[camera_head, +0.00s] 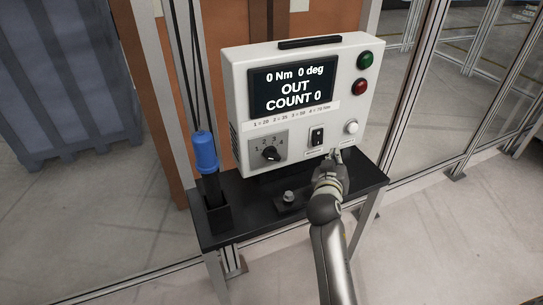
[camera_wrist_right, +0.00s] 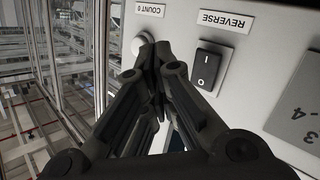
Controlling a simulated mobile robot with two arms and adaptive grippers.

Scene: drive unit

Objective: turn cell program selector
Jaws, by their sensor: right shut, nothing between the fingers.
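The white control box (camera_head: 238,70) stands on a black shelf, with a screen (camera_head: 292,88) reading "0 Nm 0 deg OUT COUNT 0". The program selector (camera_head: 270,153) is a black knob on a grey plate at the box's lower left, with numbers around it. In the right wrist view only part of its plate (camera_wrist_right: 300,108) shows at the right edge; the knob is out of that view. My right gripper (camera_head: 337,156) is shut and empty at the box's lower right, below the white button (camera_head: 351,127). In the right wrist view its fingertips (camera_wrist_right: 152,58) are beside that button. My left gripper is not in view.
A black rocker switch (camera_head: 317,136) labelled REVERSE sits between selector and white button. Green (camera_head: 366,60) and red (camera_head: 360,87) buttons are at upper right. A blue-topped tool (camera_head: 206,152) stands in a holder at the shelf's left. A small metal part (camera_head: 289,197) sits on the shelf (camera_head: 243,196).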

